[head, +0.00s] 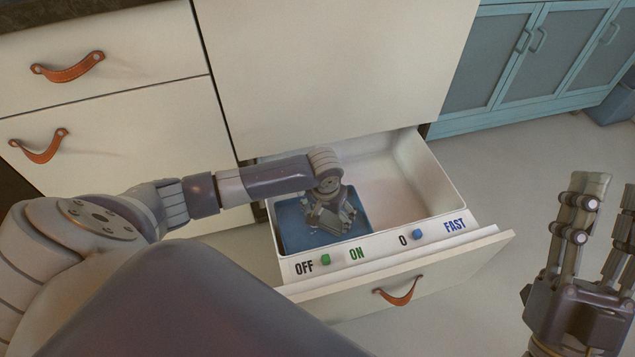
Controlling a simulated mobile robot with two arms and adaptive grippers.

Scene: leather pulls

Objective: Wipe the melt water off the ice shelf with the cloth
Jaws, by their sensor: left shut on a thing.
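An open white drawer (437,190) holds a dark blue panel in its left part, which looks like the ice shelf (292,226). A few small pale specks, perhaps melt water, show on it beside the gripper. My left gripper (330,225) reaches down into the drawer over the blue panel, its fingers low against it. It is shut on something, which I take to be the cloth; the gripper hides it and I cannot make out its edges. My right gripper (608,200) is at the lower right, outside the drawer, fingers up and apart, empty.
The drawer's front ledge carries a green knob (325,260) marked OFF/ON and a blue knob (417,235) marked 0/FAST. A leather pull (398,293) hangs on its front. The drawer's right part is empty.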

